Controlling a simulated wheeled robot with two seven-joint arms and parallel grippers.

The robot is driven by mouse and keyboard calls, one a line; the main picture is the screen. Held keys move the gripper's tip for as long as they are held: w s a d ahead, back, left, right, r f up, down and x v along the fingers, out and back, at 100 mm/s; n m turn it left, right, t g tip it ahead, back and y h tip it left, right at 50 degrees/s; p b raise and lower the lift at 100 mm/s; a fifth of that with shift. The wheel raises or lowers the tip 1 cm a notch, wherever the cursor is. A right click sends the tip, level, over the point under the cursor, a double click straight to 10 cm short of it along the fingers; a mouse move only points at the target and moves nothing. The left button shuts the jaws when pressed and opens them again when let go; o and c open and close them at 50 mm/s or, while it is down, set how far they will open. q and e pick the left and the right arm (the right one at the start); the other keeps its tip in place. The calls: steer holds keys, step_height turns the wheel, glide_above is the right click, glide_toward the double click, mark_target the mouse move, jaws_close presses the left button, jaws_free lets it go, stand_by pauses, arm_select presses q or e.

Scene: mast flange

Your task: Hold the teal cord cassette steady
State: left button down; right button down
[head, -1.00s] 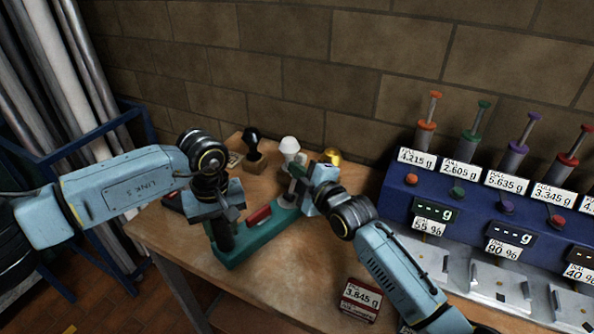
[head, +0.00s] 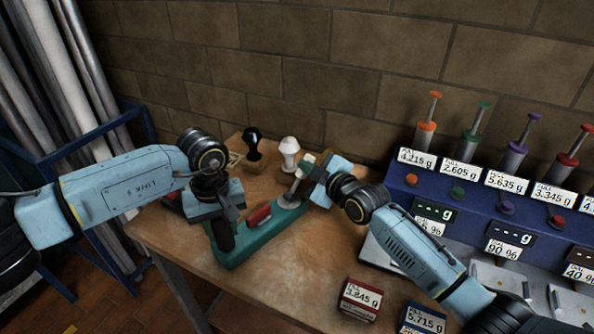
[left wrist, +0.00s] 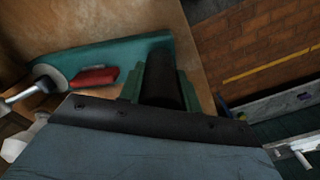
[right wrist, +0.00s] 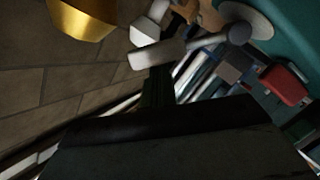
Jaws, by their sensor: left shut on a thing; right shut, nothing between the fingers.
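The teal cord cassette (head: 262,240) lies on the wooden bench, with a red block (head: 259,215) and a grey disc (head: 291,201) with a crank lever on top. In the left wrist view the cassette (left wrist: 125,50) shows its red block and disc. My left gripper (head: 224,222) is shut at the cassette's near left end, on its black upright grip (left wrist: 162,80). My right gripper (head: 318,180) is shut and empty beside the crank's pale handle (right wrist: 157,54). I cannot tell whether it touches the handle.
A black-knobbed stamp (head: 253,147) and a white-knobbed one (head: 289,150) stand behind the cassette. A gold object (right wrist: 82,18) is near my right gripper. A blue dispenser rack (head: 465,215) stands to the right. Red (head: 360,299) and blue (head: 423,319) weight-labelled boxes are in front.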

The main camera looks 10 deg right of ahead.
steer(key=shift+w+d+f+m, duration=0.35)
steer(key=shift+d+f, duration=0.05)
steer(key=shift+d, duration=0.1)
steer(key=shift+w+d+f+m, duration=0.3)
steer(key=shift+d+f+m, duration=0.05)
steer(key=shift+d, duration=0.15)
steer(key=s+d+r, duration=0.3)
steer(key=s+r, duration=0.2)
steer(key=s, duration=0.4)
steer(key=shift+s+r, duration=0.3)
steer(key=shift+s, duration=0.1)
arm_select(q)
steer(key=c, duration=0.9)
jaws_free()
